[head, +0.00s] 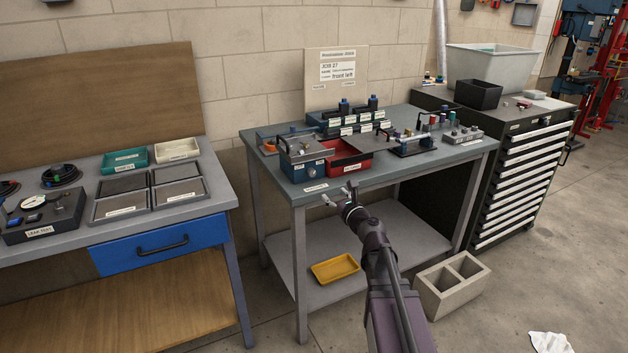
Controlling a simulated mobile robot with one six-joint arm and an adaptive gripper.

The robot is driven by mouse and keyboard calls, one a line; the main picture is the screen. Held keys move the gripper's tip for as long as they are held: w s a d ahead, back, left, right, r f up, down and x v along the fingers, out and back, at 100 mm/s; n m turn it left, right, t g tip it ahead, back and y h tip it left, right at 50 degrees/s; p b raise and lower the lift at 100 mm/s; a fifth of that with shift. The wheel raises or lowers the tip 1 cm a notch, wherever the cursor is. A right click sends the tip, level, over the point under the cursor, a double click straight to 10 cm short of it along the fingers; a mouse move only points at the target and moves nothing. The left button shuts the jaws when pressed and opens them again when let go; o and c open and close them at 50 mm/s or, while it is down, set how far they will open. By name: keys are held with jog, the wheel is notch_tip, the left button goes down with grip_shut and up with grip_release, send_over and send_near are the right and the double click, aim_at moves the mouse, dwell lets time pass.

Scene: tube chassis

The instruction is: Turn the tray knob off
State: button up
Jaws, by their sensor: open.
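A blue box with a grey lid (304,160) stands at the front left of the middle table. Small light-coloured fittings show on its front face, but I cannot tell which is the tray knob or how it is set. A red tray (350,165) sits just right of the box. My gripper (341,193) is open and empty, in front of the table's front edge and below the red tray in the picture. It appears apart from the box and the tray.
The middle table (400,172) also carries labelled dark blocks (350,120) and a row of small fittings at the right. A yellow tray (335,268) lies on its lower shelf. A concrete block (452,290) stands on the floor beside my arm. A left bench (200,205) stands apart.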

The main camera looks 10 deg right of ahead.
aim_at(313, 174)
jog(key=shift+w, duration=0.1)
jog(key=x, duration=1.3)
jog(key=shift+w+a, duration=0.2)
jog(key=shift+w, duration=0.1)
grip_shut()
